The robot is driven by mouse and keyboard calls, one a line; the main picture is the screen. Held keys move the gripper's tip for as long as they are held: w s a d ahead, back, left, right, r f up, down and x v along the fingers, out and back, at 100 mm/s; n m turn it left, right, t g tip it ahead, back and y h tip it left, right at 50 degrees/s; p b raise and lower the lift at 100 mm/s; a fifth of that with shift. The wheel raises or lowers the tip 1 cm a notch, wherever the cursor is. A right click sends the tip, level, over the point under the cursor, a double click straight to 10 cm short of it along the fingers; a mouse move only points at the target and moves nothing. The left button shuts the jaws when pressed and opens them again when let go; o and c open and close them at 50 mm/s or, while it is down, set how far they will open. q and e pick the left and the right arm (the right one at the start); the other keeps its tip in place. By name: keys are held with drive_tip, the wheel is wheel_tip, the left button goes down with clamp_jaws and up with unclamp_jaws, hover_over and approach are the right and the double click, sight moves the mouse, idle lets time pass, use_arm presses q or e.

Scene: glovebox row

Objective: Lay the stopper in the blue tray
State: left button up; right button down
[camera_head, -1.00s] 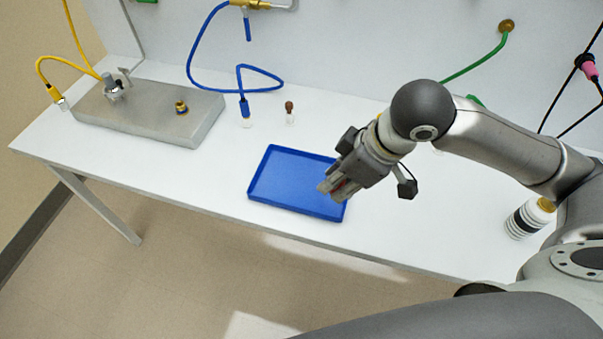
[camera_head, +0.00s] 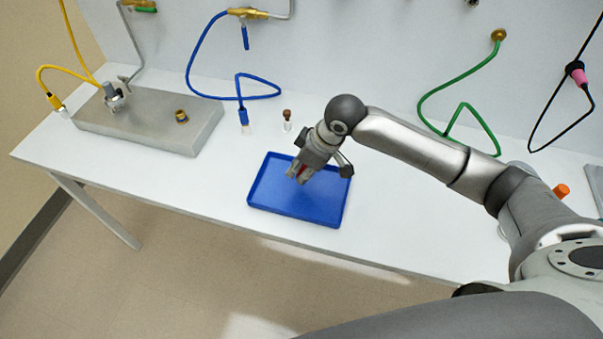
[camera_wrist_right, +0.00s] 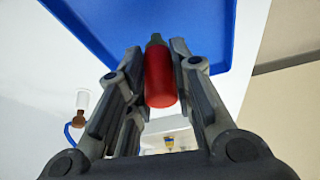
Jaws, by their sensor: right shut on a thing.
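The blue tray (camera_head: 275,203) lies flat on the white bench, with nothing seen lying in it. My right gripper (camera_head: 298,178) is above the tray, over its upper middle. It is shut on a red stopper (camera_wrist_right: 159,80), a red cylinder with a narrower dark end. In the right wrist view the stopper sits between the fingers, with the blue tray (camera_wrist_right: 185,15) beyond it. In the head view only a bit of red shows between the fingers. The gap between stopper and tray floor cannot be judged. My left gripper is not in view.
A small clear vial with a brown top (camera_head: 287,115) stands behind the tray. A blue hose (camera_head: 243,115) ends beside it. A grey metal block (camera_head: 150,125) with fittings sits at the left. A green hose (camera_head: 480,120) hangs at the right. The bench (camera_head: 400,230) right of the tray is clear.

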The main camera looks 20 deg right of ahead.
wheel_tip(320, 180, down, 2)
drive_tip(key=shift+f+p, duration=0.2)
drive_tip(key=shift+p, duration=0.3)
drive_tip(key=shift+f, duration=0.3)
drive_tip(key=shift+f, duration=0.15)
drive_tip(key=c, duration=1.3)
unclamp_jaws()
drive_tip(key=shift+o, duration=0.2)
drive_tip(key=shift+r, duration=0.25)
drive_tip(key=b+v, duration=0.1)
drive_tip(key=v, duration=1)
drive_tip(key=shift+s+d+r, duration=0.15)
drive_tip(key=shift+s+r, duration=0.05)
drive_tip(key=shift+r, duration=0.15)
